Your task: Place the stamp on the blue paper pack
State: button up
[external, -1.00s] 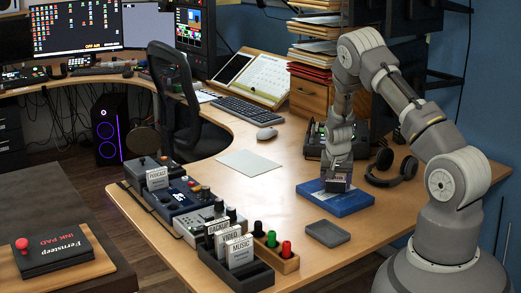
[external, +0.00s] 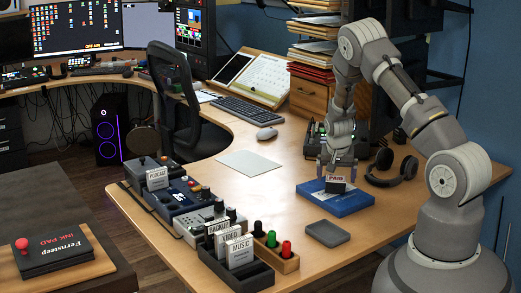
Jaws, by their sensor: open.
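The stamp (external: 336,186), a small dark block with a pale label on top that seems to read "PAID", stands on the blue paper pack (external: 350,204). The pack lies flat on the wooden desk, right of centre. My gripper (external: 337,171) is open, with its fingers pointing down just above and behind the stamp. The stamp appears to rest on the pack by itself. Whether a fingertip still touches it is too small to tell.
Headphones (external: 393,166) lie right of the pack. A grey tray-like block (external: 327,233) lies in front of it. Marker-like items (external: 272,240) and label cards (external: 239,250) stand front left. An ink pad (external: 55,250) with a red knob lies far left. A pale sheet (external: 248,163) lies on clear desk.

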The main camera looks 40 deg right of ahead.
jog(key=w+a+r+n+t+y+p, duration=0.15)
jog(key=a+r, duration=0.25)
jog(key=r, duration=1)
jog(key=w+a+r+n+t, duration=0.1)
jog(key=a+r+t, duration=0.2)
jog(key=r, duration=1.1)
jog(key=w+a+r+n+t+y+p, duration=0.15)
jog(key=a+r, duration=0.25)
jog(key=r, duration=1.1)
jog(key=s+a+r+n+t, duration=0.1)
jog(key=s+r, duration=0.4)
jog(key=r, duration=0.5)
jog(key=s+a+r+n+t, duration=0.2)
jog(key=s+r, duration=0.4)
jog(key=r, duration=0.5)
jog(key=s+a+r+n+t, duration=0.2)
jog(key=s+a+r+t, duration=0.1)
jog(key=r, duration=0.7)
jog(key=shift+s+a+r, duration=0.2)
jog(key=shift+s+a, duration=0.25)
jog(key=shift+s, duration=0.7)
